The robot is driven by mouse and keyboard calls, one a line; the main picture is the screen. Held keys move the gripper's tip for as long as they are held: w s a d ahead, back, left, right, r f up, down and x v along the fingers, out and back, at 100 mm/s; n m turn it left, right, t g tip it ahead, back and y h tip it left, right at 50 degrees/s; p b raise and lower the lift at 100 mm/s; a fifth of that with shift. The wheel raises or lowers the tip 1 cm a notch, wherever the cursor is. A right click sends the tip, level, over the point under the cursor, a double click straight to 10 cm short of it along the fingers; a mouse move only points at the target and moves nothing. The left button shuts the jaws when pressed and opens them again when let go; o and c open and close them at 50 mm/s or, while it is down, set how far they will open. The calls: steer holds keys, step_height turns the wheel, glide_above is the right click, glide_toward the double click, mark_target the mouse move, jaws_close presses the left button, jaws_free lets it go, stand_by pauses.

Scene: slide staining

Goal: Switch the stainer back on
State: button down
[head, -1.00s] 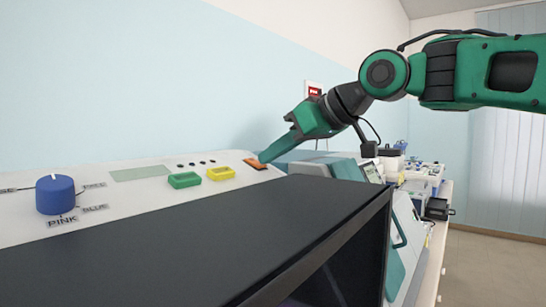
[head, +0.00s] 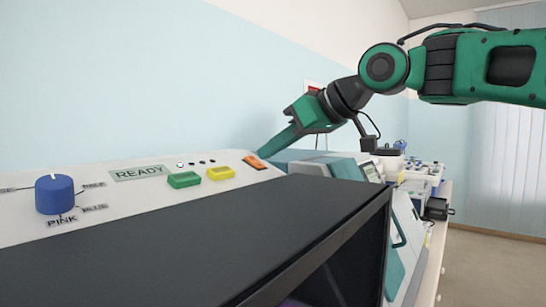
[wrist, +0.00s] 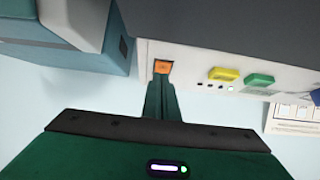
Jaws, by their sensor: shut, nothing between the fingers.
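The stainer (head: 120,245) has a pale sloped panel with a blue knob (head: 55,194), a green button (head: 184,180), a yellow button (head: 220,173) and an orange switch (head: 255,162). Its display (head: 139,173) reads READY and one small indicator light (head: 180,164) glows white. My gripper (head: 262,154) is shut and empty, its fingertips just above and beside the orange switch. In the wrist view the shut fingers (wrist: 161,80) point at the orange switch (wrist: 162,67), their tips at its edge; I cannot tell whether they touch it.
The stainer's dark top (head: 230,235) fills the foreground. A teal and grey machine (head: 345,167) stands close to its right, with more lab equipment (head: 420,175) along the bench beyond. The wall lies behind the panel.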

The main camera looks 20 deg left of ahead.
steer(key=shift+r, duration=0.2)
steer(key=shift+d+r, duration=0.15)
steer(key=shift+r, duration=0.15)
steer(key=d+r, duration=0.2)
steer(key=r, duration=0.1)
steer(key=shift+s+d, duration=0.1)
steer(key=shift+s, duration=0.25)
steer(key=s+d+r, duration=0.2)
steer(key=s+d, duration=0.1)
steer(key=d, duration=0.5)
steer(key=shift+s+r, duration=0.25)
steer(key=shift+d, duration=0.15)
